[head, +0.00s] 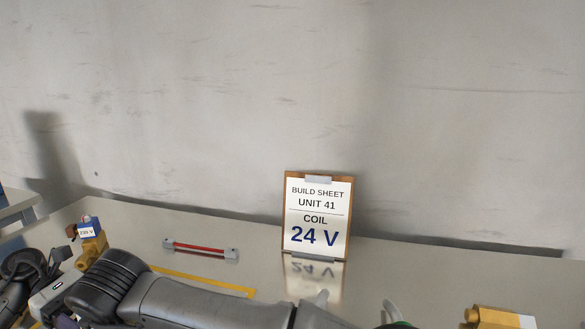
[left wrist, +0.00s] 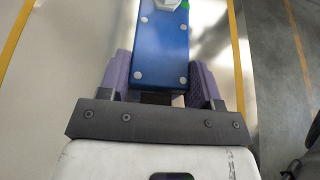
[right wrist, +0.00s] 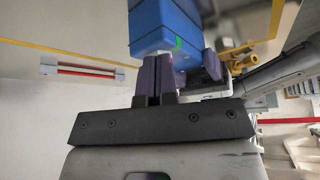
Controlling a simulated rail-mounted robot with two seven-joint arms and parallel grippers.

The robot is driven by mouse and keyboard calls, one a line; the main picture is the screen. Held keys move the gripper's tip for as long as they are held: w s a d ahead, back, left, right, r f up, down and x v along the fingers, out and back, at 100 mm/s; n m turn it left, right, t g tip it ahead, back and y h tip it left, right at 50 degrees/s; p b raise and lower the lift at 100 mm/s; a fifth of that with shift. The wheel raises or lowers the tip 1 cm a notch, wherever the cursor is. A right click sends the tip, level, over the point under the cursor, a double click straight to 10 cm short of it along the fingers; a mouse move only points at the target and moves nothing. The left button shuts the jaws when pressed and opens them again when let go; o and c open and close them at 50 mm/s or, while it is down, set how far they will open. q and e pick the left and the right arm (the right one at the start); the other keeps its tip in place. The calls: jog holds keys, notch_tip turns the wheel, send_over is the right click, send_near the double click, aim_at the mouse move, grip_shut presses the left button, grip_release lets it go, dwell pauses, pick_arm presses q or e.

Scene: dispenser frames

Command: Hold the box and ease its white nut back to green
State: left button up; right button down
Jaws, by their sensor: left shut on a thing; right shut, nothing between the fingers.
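The blue box (left wrist: 160,50) is between the purple fingers of my left gripper (left wrist: 155,80), which is shut on it. Pale round studs show on its face. The white nut (left wrist: 167,3) is at the top edge of the left wrist view, partly cut off, with green beside it. In the right wrist view the blue box (right wrist: 165,25) hangs above my right gripper (right wrist: 160,62). That gripper is shut and empty, its tips close to the box's lower edge; contact is unclear. A green patch (right wrist: 178,43) shows there. The nut's marking is not readable.
A build-sheet clipboard (head: 318,215) reading 24 V stands at the back of the bench. A brass valve with a blue 230 V coil (head: 90,229) stands at left. A red-striped bar (head: 200,250) lies between them. A yellow part (head: 497,316) is at front right.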

jog(key=shift+w+d+f, duration=0.3)
jog(key=shift+w, duration=0.05)
jog(key=shift+d, duration=0.1)
jog(key=shift+s+d, duration=0.15)
jog(key=shift+s, duration=0.25)
notch_tip(320, 180, up, 6)
jog(key=shift+r, duration=0.25)
dwell(0.4)
notch_tip(320, 180, down, 6)
jog(key=a, duration=0.1)
dwell(1.0)
jog(key=shift+w+f, duration=0.1)
jog(key=shift+f, duration=0.05)
dwell(0.5)
